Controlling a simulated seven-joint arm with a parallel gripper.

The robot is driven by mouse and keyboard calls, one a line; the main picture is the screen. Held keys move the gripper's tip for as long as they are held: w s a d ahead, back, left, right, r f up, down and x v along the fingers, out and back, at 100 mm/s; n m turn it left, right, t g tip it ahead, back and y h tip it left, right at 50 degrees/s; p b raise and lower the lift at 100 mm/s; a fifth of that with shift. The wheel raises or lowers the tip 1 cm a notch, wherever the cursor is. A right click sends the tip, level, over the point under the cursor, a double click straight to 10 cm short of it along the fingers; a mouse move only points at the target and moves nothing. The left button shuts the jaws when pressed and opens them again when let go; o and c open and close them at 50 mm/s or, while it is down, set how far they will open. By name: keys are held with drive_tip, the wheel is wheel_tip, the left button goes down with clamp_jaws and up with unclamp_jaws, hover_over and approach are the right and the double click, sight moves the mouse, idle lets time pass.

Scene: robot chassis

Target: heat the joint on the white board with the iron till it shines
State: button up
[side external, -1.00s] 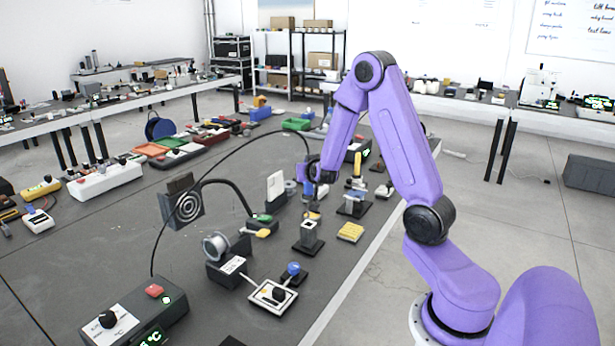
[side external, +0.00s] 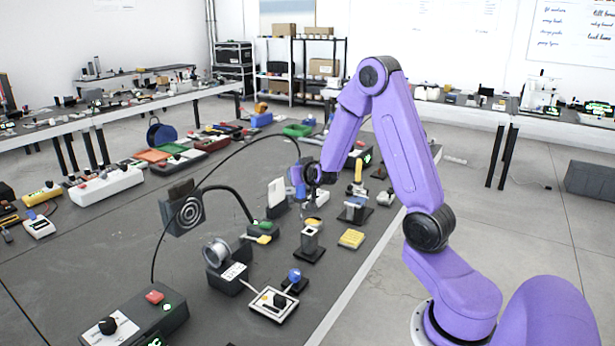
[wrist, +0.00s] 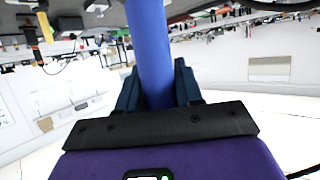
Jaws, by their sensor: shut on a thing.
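My gripper (side external: 312,182) is shut on the blue handle of the iron (wrist: 150,40), which rises between the two dark fingers in the wrist view. The iron's tip cannot be made out in either view. In the side view the gripper is above the far part of the grey table, well behind the white board (side external: 263,309). That small white board lies near the table's right front edge, with a dark knob-like piece on it. Whether its joint shines is too small to tell.
A control box (side external: 165,322) with a knob and red button stands front left; a black cable (side external: 160,240) arcs from it toward my gripper. A wire spool (side external: 214,252), a round-grilled fan (side external: 187,213), a yellow pad (side external: 351,239) and small stands crowd the table between gripper and board.

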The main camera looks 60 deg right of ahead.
drive_tip(key=w+a+r+n+t+y, duration=0.1)
drive_tip(key=w+a+n+y, duration=0.2)
drive_tip(key=a+n+y, duration=0.3)
drive_tip(key=w+a+r+n+t+y, duration=0.1)
drive_tip(key=w+a+n+y, duration=0.25)
drive_tip(key=a+y, duration=0.4)
drive_tip(key=s+a+f+n+g+y, duration=0.4)
drive_tip(key=s+a+n+g+y, duration=0.2)
drive_tip(key=s+a+n, duration=0.4)
drive_tip(key=shift+a+g+y, duration=0.4)
drive_tip(key=shift+a+y, duration=0.05)
drive_tip(key=shift+a, duration=0.45)
drive_tip(key=shift+s+f+n, duration=0.1)
drive_tip(key=shift+f+n, duration=0.1)
drive_tip(key=shift+n, duration=0.05)
wheel_tip(320, 180, down, 8)
drive_tip(key=shift+f, duration=0.3)
idle(0.3)
idle(1.4)
